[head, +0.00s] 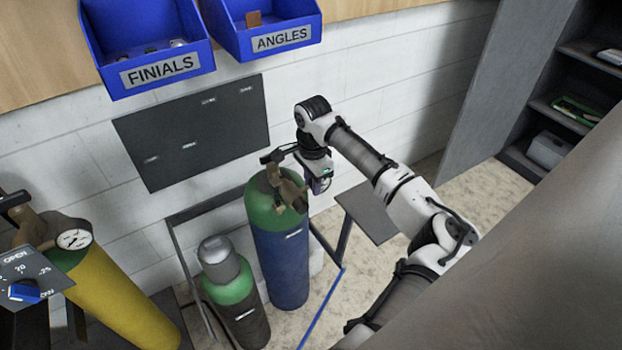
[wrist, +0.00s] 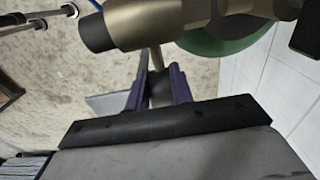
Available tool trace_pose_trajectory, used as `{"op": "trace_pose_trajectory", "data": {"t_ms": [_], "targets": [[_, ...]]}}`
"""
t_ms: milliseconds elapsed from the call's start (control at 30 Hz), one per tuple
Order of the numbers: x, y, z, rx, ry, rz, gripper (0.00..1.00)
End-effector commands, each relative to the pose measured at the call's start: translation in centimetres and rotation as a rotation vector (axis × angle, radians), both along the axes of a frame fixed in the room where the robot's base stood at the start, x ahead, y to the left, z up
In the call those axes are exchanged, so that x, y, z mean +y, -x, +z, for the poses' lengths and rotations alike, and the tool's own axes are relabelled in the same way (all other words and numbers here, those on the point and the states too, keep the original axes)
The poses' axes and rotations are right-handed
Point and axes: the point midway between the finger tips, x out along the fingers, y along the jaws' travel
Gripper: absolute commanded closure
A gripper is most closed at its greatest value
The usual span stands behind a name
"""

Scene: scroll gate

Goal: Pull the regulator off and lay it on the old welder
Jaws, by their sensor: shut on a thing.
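The brass-brown regulator (head: 290,192) sits at the green top of a tall blue cylinder (head: 281,260). In the wrist view the brass body (wrist: 150,22) with a dark end crosses the top, with the green cylinder top behind it. My gripper (head: 318,186) is at the regulator's right side, reaching down from above. In the wrist view its purple fingers (wrist: 160,82) are shut on a thin brass stem of the regulator. In the head view my wrist partly hides this contact. I cannot tell which thing, if any in view, is the old welder.
A shorter grey-and-green cylinder (head: 234,292) stands close left of the blue one. A yellow cylinder (head: 125,300) with a gauge (head: 74,239) is at far left. Blue bins (head: 160,69) hang above. A shelf unit (head: 545,105) stands right; pale floor lies between.

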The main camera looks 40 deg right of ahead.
Motion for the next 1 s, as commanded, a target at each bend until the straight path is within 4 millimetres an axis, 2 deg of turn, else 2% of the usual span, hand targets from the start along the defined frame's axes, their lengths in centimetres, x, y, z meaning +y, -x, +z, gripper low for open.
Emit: {"op": "trace_pose_trajectory", "data": {"t_ms": [1000], "targets": [[0.2,3.1,0.2,-0.003,0.001,0.0,1.0]]}}
